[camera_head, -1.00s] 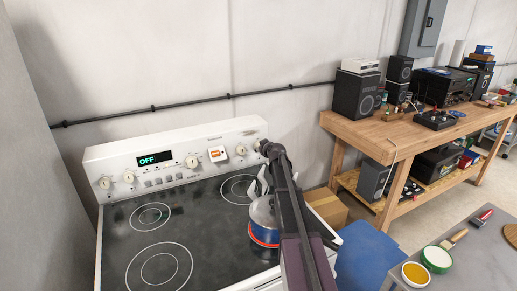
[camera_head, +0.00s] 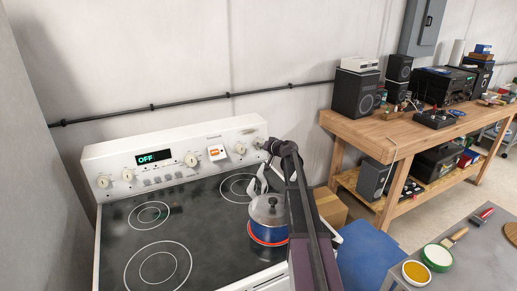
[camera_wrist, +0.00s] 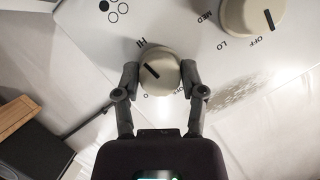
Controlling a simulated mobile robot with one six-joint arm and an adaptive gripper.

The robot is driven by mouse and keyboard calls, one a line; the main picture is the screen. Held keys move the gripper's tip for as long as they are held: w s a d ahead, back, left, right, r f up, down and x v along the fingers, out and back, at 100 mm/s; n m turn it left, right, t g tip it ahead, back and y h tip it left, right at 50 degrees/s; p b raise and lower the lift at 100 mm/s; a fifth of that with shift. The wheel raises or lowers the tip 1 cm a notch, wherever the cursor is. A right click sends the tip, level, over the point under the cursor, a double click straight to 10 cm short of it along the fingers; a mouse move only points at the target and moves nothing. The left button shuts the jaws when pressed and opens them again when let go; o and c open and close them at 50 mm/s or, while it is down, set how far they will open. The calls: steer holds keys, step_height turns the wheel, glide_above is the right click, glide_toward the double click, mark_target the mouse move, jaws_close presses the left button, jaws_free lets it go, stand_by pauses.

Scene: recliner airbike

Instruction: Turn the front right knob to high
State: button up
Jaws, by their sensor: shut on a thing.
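The far-right knob on the stove panel, a round cream knob (camera_wrist: 162,78), sits between my two fingertips in the wrist view. My gripper (camera_wrist: 159,82) is shut on it, with one finger on each side. The knob's dark mark slants on its upper-left part, on the side where HI is printed. I cannot tell whether it lines up exactly. In the head view my gripper (camera_head: 264,147) is at the panel's right end, and my arm partly hides the knob there. The white stove (camera_head: 120,150) has a display reading OFF.
A second cream knob (camera_wrist: 250,14) with OFF, LO and MED labels is close by at upper right. A wooden workbench (camera_head: 375,135) stands to the right.

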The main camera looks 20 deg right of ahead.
steer(key=shift+a+f+m, duration=0.1)
steer(key=shift+m, duration=0.2)
stand_by(0.4)
steer(key=o, duration=1.1)
steer(key=shift+o, duration=0.2)
